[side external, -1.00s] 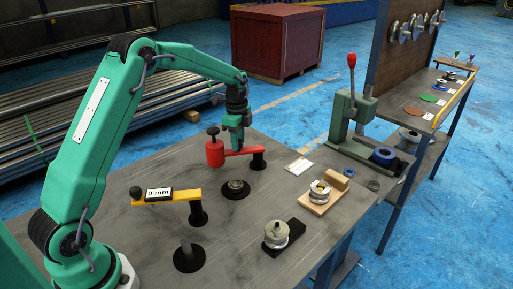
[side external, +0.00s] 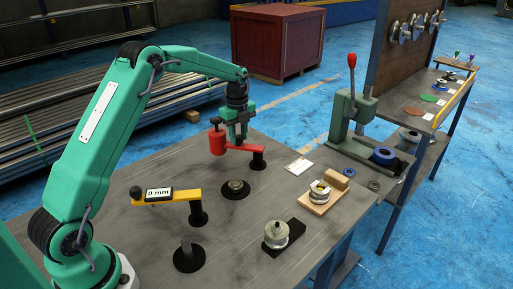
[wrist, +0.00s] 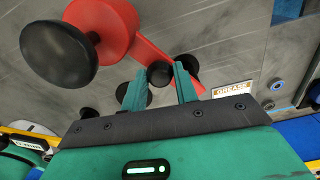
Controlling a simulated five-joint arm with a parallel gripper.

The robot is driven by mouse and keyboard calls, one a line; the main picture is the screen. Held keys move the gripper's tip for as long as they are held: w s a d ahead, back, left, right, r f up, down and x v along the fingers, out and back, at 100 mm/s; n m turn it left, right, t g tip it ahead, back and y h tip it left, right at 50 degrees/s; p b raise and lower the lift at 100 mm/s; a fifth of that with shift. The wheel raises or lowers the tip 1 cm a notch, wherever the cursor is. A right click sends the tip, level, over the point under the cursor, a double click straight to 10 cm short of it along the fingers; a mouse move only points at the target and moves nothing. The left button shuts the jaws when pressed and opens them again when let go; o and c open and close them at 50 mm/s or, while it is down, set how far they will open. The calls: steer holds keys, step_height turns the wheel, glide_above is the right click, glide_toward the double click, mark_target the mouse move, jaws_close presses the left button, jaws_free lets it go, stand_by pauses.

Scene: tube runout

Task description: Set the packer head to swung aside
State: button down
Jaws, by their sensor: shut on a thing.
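The red packer head (side external: 217,142), with a black knob on top, sits at the left end of a red arm (side external: 238,147) on a short black post (side external: 258,160). In the wrist view the red head (wrist: 100,28) is at upper left. My gripper (side external: 237,137) is over the red arm, between head and post. In the wrist view its fingers (wrist: 160,84) are around a small black knob (wrist: 160,73) on the red arm, shut on it. The head stands behind the dark round seat (side external: 236,189) with a metal part on it.
A yellow gauge arm (side external: 170,196) reading 0 mm stands at front left, on a black post. A peg on a round black base (side external: 188,256) is at the front. A wooden block with a metal part (side external: 319,195) and a green press (side external: 350,120) are to the right.

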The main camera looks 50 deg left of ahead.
mark_target(239, 136)
steer(key=shift+r, duration=0.1)
steer(key=c, duration=1.1)
jaws_free()
steer(key=shift+r, duration=3.85)
steer(key=shift+r, duration=0.15)
